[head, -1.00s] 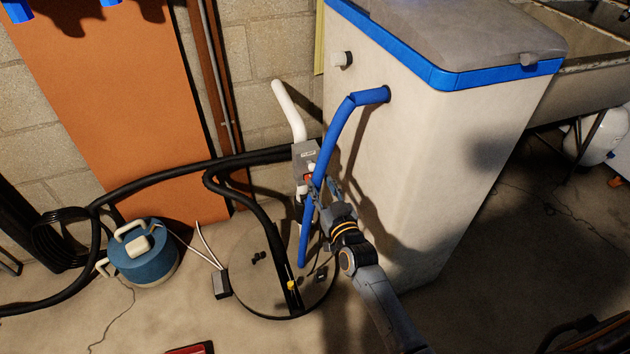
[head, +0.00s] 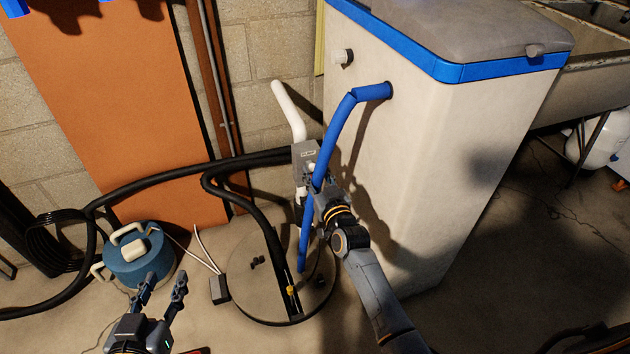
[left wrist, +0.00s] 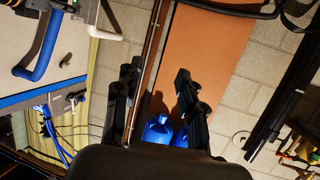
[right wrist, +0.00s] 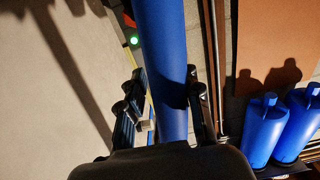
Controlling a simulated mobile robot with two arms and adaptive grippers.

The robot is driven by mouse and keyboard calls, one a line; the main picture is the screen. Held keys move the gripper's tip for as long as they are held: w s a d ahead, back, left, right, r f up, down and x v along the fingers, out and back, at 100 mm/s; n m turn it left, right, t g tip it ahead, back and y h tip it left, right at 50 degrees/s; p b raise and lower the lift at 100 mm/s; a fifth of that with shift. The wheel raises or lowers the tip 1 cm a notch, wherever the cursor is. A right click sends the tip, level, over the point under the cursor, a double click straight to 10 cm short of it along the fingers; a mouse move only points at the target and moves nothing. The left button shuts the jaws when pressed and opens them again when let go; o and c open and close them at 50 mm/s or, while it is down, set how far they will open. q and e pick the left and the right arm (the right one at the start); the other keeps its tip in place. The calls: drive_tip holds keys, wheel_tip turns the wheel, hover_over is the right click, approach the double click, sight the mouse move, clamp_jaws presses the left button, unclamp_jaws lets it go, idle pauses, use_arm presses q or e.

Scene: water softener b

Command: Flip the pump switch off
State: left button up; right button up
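The grey box (head: 304,153), with a pale label, is mounted by the white pipe beside the softener tank. The pump switch itself cannot be made out in the head view; my right gripper and the blue pipe (head: 338,130) cover the box's lower part. My right gripper (head: 324,192) is at the pipe, just below the box. In the right wrist view its fingers are apart, with the blue pipe (right wrist: 162,50) showing between them; a green light (right wrist: 134,40) glows left of the pipe, beside a small red part. My left gripper (head: 163,284) is open and empty at lower left.
The white tank (head: 420,150) with blue trim stands right of the box. A round pit lid (head: 250,275) with a black hose lies below. A blue canister (head: 140,262) is behind my left gripper. Blue bottles (left wrist: 158,132) show in the left wrist view.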

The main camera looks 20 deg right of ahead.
drive_tip(key=shift+w, duration=0.35)
drive_tip(key=shift+c, duration=0.4)
drive_tip(key=c, duration=0.6)
use_arm(q)
drive_tip(key=shift+w+d+r+t+h, duration=0.15)
drive_tip(key=shift+r+t, duration=0.2)
drive_tip(key=shift+r, duration=0.2)
drive_tip(key=shift+w+d+r+t+h, duration=0.1)
drive_tip(key=shift+w+r+t, duration=0.1)
drive_tip(key=shift+r+t, duration=0.25)
drive_tip(key=shift+w+d+r+t+h, duration=0.15)
drive_tip(key=shift+r+t, duration=0.15)
drive_tip(key=shift+r, duration=0.3)
use_arm(e)
drive_tip(key=shift+o, duration=0.2)
drive_tip(key=shift+s+f, duration=0.2)
drive_tip(key=shift+f, duration=0.45)
use_arm(q)
drive_tip(key=shift+b, duration=0.3)
use_arm(e)
drive_tip(key=shift+f, duration=0.25)
use_arm(q)
drive_tip(key=shift+w+d+r+t, duration=0.15)
drive_tip(key=shift+r+t, duration=0.45)
drive_tip(key=shift+r, duration=0.3)
use_arm(e)
drive_tip(key=shift+f, duration=0.3)
